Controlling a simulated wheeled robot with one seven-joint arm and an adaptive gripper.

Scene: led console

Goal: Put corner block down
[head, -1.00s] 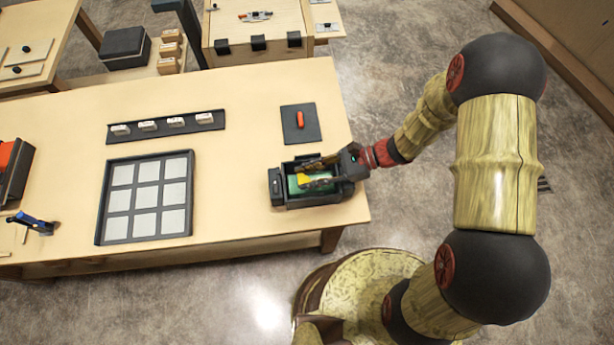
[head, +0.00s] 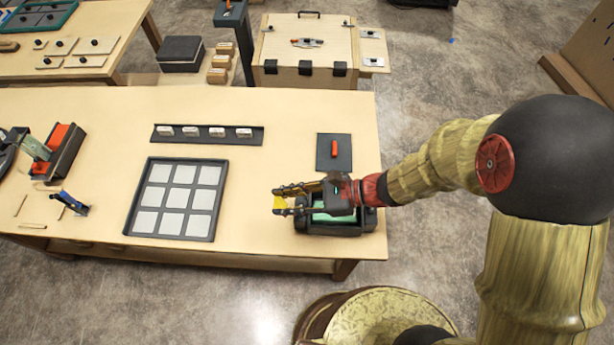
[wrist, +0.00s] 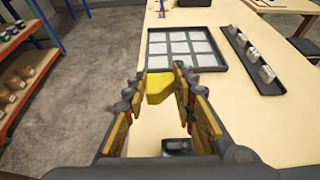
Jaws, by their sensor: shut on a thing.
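A yellow corner block (wrist: 159,86) is between the fingertips of my gripper (wrist: 166,84) in the wrist view, and the fingers are shut on it. In the head view the yellow block (head: 280,202) shows at the tips of my gripper (head: 281,201), over the left side of a dark bin (head: 345,227) with a green inside. The block appears raised above the table. A dark tray with a grid of pale square cells (head: 127,205) lies to the left of my gripper. The cells look empty.
A dark strip with several small white blocks (head: 257,140) lies behind the grid tray. A dark pad with a red-orange piece (head: 334,149) is behind the bin. A blue clamp-like tool (head: 72,203) stands at the left. Bare tabletop separates the bin from the tray.

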